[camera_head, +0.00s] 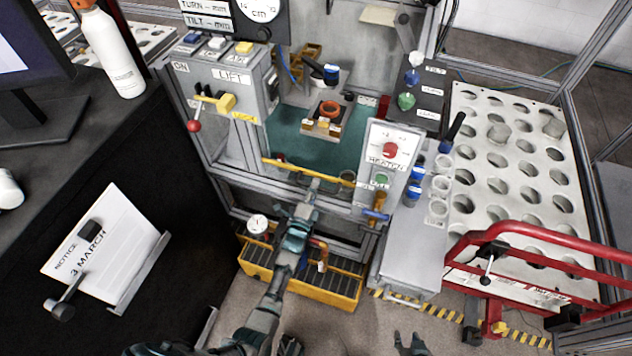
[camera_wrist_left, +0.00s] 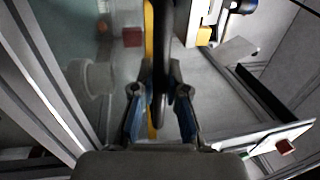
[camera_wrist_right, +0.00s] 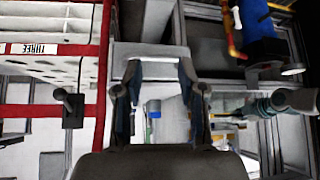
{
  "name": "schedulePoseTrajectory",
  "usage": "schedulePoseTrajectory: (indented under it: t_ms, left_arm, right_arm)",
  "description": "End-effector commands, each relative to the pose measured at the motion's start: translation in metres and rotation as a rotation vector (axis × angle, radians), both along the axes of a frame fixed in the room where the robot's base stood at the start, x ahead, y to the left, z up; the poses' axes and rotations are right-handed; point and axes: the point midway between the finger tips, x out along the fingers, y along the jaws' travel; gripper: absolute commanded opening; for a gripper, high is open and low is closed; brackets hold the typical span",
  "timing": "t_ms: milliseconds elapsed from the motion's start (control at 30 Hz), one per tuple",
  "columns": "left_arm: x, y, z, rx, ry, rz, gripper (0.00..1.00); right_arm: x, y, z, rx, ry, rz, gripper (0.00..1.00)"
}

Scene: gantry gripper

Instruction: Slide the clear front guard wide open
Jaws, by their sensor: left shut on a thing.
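The clear front guard is hard to make out; its yellow edge strip (camera_head: 290,170) runs across the low front of the machine opening. The strip also shows upright in the left wrist view (camera_wrist_left: 149,40). My left gripper (camera_head: 314,186) is at the strip's middle. In the left wrist view its fingers (camera_wrist_left: 161,95) are shut on a dark bar-like handle (camera_wrist_left: 166,45) beside the strip. How far the clear panel extends cannot be told. My right gripper (camera_head: 410,345) is low at the bottom edge, away from the guard. In the right wrist view (camera_wrist_right: 160,72) it is open and empty.
The LIFT box (camera_head: 225,85) with its red-knobbed lever (camera_head: 194,124) stands left of the opening. The HEATON panel (camera_head: 390,150) stands right. An orange ring (camera_head: 329,109) sits inside. A yellow crate (camera_head: 335,285) lies below, and a red rail (camera_head: 540,232) is at right.

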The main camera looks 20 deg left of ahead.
Motion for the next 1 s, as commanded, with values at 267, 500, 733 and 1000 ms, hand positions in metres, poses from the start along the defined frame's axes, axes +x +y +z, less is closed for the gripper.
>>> schedulePoseTrajectory:
  t_ms: [267, 500, 733, 1000]
  left_arm:
    - [-0.002, -0.003, -0.044, -0.002, 0.008, -0.003, 0.0]
    - [-0.001, -0.003, -0.06, -0.003, 0.005, -0.004, 0.0]
    - [-0.001, -0.004, -0.064, -0.002, 0.002, -0.004, 0.0]
    - [-0.001, -0.004, -0.063, -0.001, 0.0, -0.004, 0.0]
  right_arm:
    - [0.065, 0.027, 0.038, 0.116, -0.446, 0.018, 0.4]
    - [0.085, 0.038, 0.077, 0.187, -0.707, 0.023, 0.4]
    - [0.089, 0.041, 0.094, 0.215, -0.811, 0.024, 0.4]
    - [0.09, 0.041, 0.097, 0.218, -0.825, 0.023, 0.4]
